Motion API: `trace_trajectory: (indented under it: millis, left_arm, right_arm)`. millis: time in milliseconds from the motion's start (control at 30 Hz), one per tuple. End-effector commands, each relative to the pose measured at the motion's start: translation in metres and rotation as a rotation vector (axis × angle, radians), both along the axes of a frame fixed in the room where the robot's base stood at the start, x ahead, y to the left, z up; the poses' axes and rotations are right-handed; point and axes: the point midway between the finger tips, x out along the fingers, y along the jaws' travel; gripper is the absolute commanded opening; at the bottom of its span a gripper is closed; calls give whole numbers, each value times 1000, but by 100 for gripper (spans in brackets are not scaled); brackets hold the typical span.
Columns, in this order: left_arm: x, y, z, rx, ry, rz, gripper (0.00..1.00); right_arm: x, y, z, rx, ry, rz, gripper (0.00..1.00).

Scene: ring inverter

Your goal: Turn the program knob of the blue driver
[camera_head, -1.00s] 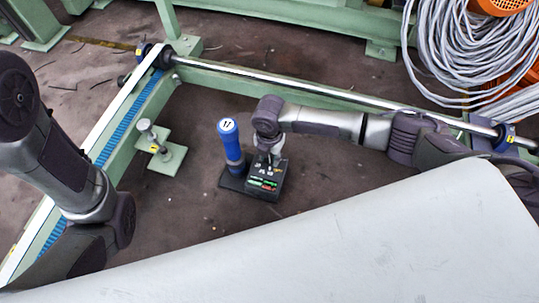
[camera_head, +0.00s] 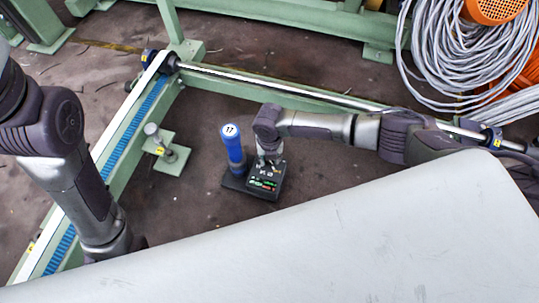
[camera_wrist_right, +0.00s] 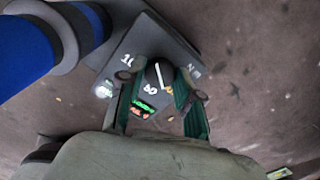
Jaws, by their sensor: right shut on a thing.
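The blue driver (camera_head: 235,150) stands upright on the left part of a black base, with a number on its pale top. Its blue side also shows at the upper left of the right wrist view (camera_wrist_right: 30,45). The black base carries a control panel (camera_head: 265,182) with green and red lit digits. The dark round program knob (camera_wrist_right: 159,72) with a white pointer line is between the fingers of my right gripper (camera_wrist_right: 158,92), shut on it from above. In the head view my right gripper (camera_head: 269,158) is over the panel. My left gripper is hidden.
A large grey surface (camera_head: 330,225) fills the front. A green frame with a steel shaft (camera_head: 300,88) runs behind the driver. A green plate with a post (camera_head: 170,158) stands to the left. Grey cable coils (camera_head: 445,55) lie at the upper right. Bare floor surrounds the base.

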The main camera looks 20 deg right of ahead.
Motion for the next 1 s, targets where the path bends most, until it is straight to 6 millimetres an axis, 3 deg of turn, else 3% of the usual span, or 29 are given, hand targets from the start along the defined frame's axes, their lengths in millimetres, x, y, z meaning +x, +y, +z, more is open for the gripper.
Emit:
trace_trajectory:
  millis: [300, 767, 800, 900, 1000]
  left_arm:
    - [4, 0, -1, 0, 17, -1, 40]
    - [3, 0, -2, 0, 15, -2, 40]
    - [4, 0, -2, 0, 15, -2, 40]
    - [4, 0, -2, 0, 15, -2, 40]
    - [4, 0, -2, 0, 15, -2, 40]
  right_arm:
    - [-1, 0, 0, 0, 3, 100, 0]
    - [-1, 0, -1, 0, 3, 113, 0]
    - [-1, 0, -1, 0, 3, 113, 39]
    - [-1, 0, -1, -1, 2, 113, 56]
    - [-1, 0, 0, -1, 2, 113, 59]
